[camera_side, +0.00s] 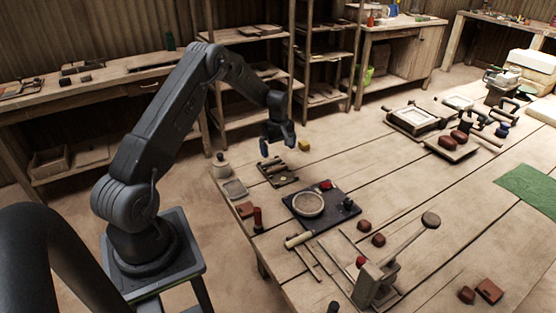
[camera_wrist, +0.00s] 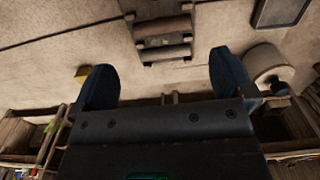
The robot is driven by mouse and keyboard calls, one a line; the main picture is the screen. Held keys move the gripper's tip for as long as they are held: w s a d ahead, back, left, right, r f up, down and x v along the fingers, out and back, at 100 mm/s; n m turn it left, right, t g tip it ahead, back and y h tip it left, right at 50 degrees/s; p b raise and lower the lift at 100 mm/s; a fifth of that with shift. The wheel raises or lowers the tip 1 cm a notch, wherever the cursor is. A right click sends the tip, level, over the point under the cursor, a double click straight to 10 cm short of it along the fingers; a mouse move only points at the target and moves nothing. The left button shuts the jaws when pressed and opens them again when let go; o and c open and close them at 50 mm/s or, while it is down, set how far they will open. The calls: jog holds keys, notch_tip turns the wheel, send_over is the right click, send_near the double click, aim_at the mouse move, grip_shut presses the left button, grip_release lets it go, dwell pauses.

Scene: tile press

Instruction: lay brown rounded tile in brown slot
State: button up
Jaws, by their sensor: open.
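My gripper (camera_side: 277,144) is open and empty, raised over the far left edge of the workbench. In the wrist view its two dark fingers (camera_wrist: 164,78) stand wide apart. Below it is a small dark rack (camera_side: 279,180) with brown bars across it; a brown bar (camera_wrist: 163,29) shows ahead of the fingers in the wrist view. Small reddish-brown pieces lie farther right, among them a rounded one (camera_side: 365,226) and another close by (camera_side: 378,240). I cannot tell which is the brown rounded tile. I cannot make out a brown slot.
A dark board (camera_side: 343,216) carries a round pale dish (camera_side: 308,204). A lever press (camera_side: 375,284) stands at the front. A yellow block (camera_side: 304,145) and a pale jar (camera_side: 221,168) flank the rack. A framed tray (camera_side: 415,120) sits behind. Bare planks lie in the middle right.

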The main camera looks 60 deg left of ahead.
jog(key=s+d+r+m+t, duration=0.1)
jog(key=s+d+r+m, duration=0.25)
jog(key=d+r, duration=0.7)
jog(key=s+d+r+m+t, duration=0.15)
jog(key=d+r+m, duration=0.5)
jog(key=r, duration=0.75)
jog(key=s+d+r+m+t, duration=0.1)
jog(key=s+d+m, duration=0.3)
jog(key=s+d, duration=0.3)
jog(key=s+d+r+m+t, duration=0.2)
jog(key=s+d+m, duration=0.2)
jog(key=s+d, duration=0.4)
jog(key=s, duration=0.6)
jog(key=shift+r, duration=0.25)
